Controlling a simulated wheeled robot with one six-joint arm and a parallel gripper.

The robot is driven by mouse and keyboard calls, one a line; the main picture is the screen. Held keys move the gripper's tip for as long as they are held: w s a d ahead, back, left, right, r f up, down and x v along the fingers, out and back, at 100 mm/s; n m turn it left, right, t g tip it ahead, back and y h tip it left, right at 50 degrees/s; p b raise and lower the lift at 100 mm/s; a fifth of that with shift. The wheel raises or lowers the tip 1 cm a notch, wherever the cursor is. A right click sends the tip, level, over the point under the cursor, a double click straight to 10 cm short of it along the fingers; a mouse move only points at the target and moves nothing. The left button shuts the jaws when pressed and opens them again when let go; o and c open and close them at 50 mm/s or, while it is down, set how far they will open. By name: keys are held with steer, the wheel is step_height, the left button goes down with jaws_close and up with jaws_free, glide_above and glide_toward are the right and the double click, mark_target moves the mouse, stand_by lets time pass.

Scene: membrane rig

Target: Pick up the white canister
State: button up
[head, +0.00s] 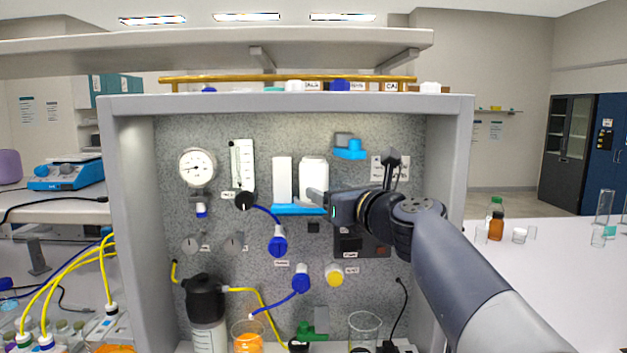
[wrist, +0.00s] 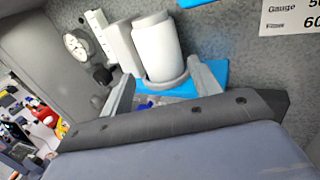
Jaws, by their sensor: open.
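The white canister (head: 313,170) stands upright on a small blue shelf (head: 290,210) fixed to the grey speckled panel. In the wrist view the canister (wrist: 154,48) appears tilted, with a grey rim around its base, beyond the jaws. My gripper (head: 320,201) is at the lower front of the canister, coming from the right. In the wrist view my gripper (wrist: 160,88) is open, one finger to the left of the canister's base and one to the right. I cannot tell whether either finger touches it. My gripper hides part of the canister's lower right in the head view.
A white block (head: 282,179) stands close left of the canister. A flow meter (head: 243,165) and a round gauge (head: 197,167) are further left. A blue fitting (head: 349,149) is at the upper right. Blue-capped hoses (head: 277,242) hang below the shelf. The frame's side walls (head: 450,150) flank the panel.

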mark_target(321, 182)
steer(key=shift+r+p+x, duration=0.15)
steer(key=shift+p+x, duration=0.25)
steer(key=shift+x, duration=1.1)
steer(key=shift+r+p+x, duration=0.15)
steer(key=shift+p+x, duration=0.2)
steer(key=shift+x, duration=1.2)
steer(key=shift+d, duration=0.1)
steer(key=shift+c, duration=0.5)
steer(key=c, duration=0.6)
steer(key=shift+c, duration=0.4)
steer(key=shift+r, duration=0.15)
